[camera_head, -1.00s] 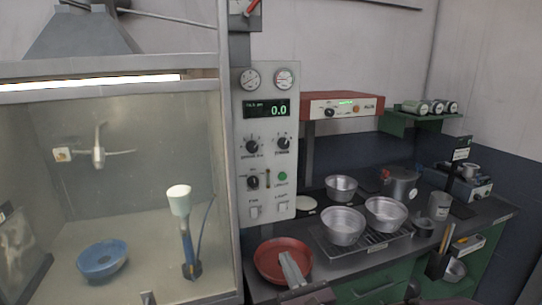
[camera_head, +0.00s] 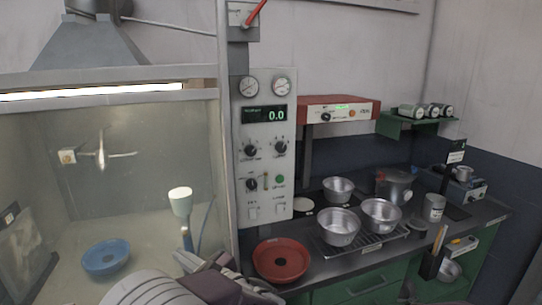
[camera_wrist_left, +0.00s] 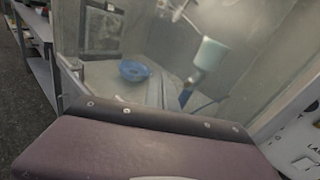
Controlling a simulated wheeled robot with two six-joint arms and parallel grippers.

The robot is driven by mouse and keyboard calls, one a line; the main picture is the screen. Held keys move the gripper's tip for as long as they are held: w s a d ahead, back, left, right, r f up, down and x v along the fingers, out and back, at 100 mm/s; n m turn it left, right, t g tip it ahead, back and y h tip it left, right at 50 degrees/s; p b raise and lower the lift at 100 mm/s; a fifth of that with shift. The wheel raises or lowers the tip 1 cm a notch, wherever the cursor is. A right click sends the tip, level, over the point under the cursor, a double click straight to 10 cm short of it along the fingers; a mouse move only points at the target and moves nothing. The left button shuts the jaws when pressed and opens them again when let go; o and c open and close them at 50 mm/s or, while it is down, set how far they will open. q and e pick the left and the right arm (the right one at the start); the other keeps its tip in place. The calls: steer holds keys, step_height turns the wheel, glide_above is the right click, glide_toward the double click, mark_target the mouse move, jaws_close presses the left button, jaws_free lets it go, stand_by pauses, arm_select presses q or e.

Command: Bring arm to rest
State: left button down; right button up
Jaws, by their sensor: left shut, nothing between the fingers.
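My left gripper (camera_head: 188,263) is at the bottom centre of the head view, in front of the glass cabinet, its mauve body beside the red pan. Its grey fingers are shut and empty and point left; they also show in the left wrist view (camera_wrist_left: 163,92) in front of the glass. The red pan (camera_head: 281,261) lies on the dark counter to the right of the gripper, with nothing held from it. My right gripper is out of view.
The glass cabinet (camera_head: 228,150) holds a blue pan (camera_head: 106,257) and a pale-topped stand (camera_head: 181,200). Several metal bowls and pots stand on the counter, two bowls on a wire rack (camera_head: 362,249). A control panel (camera_head: 266,160) rises behind the red pan.

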arm_select(q)
steer(key=s+a+f+n+g+h+p, duration=0.1)
steer(key=s+a+f+n+g+h, duration=0.1)
steer(key=s+a+f+n+g, duration=0.5)
steer(key=s+a+f+n+g+h+p, duration=0.1)
steer(key=s+a+f+n+g+h, duration=0.25)
steer(key=s, duration=0.65)
steer(key=s+d+f+n+g+h, duration=0.2)
steer(key=s+f+n, duration=0.1)
steer(key=s+n, duration=0.1)
steer(key=w+d+f+n+t+h, duration=0.1)
steer(key=d+f+n+h, duration=0.1)
steer(key=d+n+h, duration=0.1)
steer(key=w+d+f+n+t+h, duration=0.1)
steer(key=d+f+n+t+h, duration=0.1)
steer(key=d+n, duration=0.4)
steer(key=d+f+h, duration=0.1)
steer(key=d, duration=0.1)
steer(key=shift+w+d+f+h, duration=0.15)
steer(key=shift+w+d+h, duration=0.15)
steer(key=shift+w+h, duration=0.05)
steer(key=shift+n+t, duration=0.25)
